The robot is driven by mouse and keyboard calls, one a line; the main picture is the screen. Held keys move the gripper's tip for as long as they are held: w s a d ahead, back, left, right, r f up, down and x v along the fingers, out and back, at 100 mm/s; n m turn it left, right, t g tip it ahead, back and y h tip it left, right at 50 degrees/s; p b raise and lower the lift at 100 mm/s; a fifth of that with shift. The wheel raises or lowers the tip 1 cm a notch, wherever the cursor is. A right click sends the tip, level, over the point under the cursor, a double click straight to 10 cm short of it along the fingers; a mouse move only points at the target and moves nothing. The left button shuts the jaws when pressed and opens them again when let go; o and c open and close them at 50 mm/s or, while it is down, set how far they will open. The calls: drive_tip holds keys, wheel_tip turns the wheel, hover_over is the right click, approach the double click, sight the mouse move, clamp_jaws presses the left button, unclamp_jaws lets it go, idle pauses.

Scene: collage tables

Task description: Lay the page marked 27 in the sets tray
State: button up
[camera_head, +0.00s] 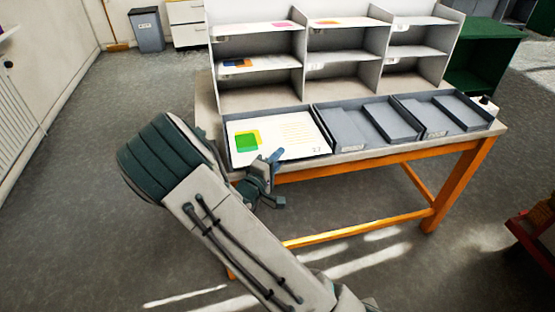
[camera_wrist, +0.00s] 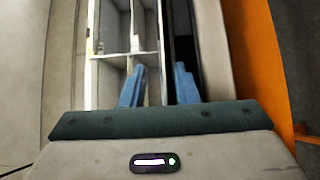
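A white page (camera_head: 290,136) with a green and yellow picture lies in the left of three grey trays, and the small mark at its lower right looks like 27. That left tray (camera_head: 329,139) shows mainly its rim around the page. Its front label is not visible, so I cannot read whether it is the sets tray. My gripper (camera_head: 273,159) is at the front edge of this tray, by the page's near edge.
The middle tray (camera_head: 350,127) and right tray (camera_head: 428,115) look empty, with labels too small to read. Behind them stands a white shelf unit (camera_head: 337,90) with several pages on its left and middle shelves. The orange-legged table (camera_head: 455,187) has a dark green cabinet (camera_head: 483,58) behind it.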

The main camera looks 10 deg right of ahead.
drive_tip(key=v, duration=1.4)
drive_tip(key=shift+p, duration=0.4)
